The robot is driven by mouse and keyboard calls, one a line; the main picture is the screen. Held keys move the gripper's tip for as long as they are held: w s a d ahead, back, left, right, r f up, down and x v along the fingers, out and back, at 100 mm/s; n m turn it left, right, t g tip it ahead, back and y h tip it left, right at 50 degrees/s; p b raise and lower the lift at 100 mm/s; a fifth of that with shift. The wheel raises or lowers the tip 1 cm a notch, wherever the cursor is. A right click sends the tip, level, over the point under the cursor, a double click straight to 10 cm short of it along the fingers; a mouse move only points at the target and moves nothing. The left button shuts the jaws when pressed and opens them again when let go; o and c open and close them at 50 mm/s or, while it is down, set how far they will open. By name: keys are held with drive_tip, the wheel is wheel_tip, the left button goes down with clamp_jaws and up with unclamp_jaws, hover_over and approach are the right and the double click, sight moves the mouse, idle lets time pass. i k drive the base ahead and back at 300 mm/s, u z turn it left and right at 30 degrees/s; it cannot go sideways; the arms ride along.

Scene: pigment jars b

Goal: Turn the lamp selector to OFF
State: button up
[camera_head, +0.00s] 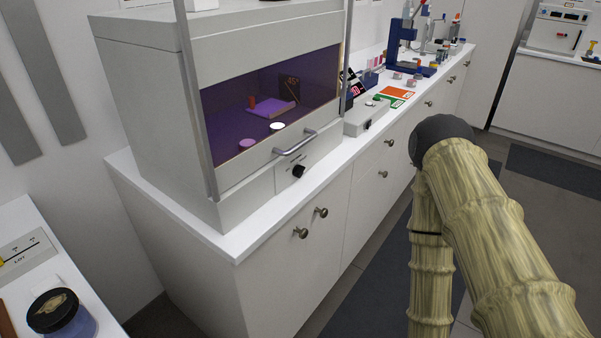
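A large pale grey light booth (230,204) stands on the white counter, its inside glowing purple. A black knob (299,171), which looks like the lamp selector, sits on its lower front panel below the grey bar handle (296,143). Small lettering lies beside the knob but is too small to read, so I cannot tell its setting. My arm, in a tan ribbed cover, shows at the right, apart from the booth. My gripper is out of the picture.
A grey boxy device (366,117) sits right of the booth, with green and orange cards (397,93) beyond. Cabinet doors with round knobs (321,212) lie below the counter (239,247). A dark-lidded jar (52,311) stands at the lower left. Floor is free in front of the cabinets.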

sight(298, 170)
drive_tip(key=k, duration=1.2)
drive_tip(key=z, duration=0.05)
drive_tip(key=i, duration=0.7)
drive_tip(key=u, duration=0.6)
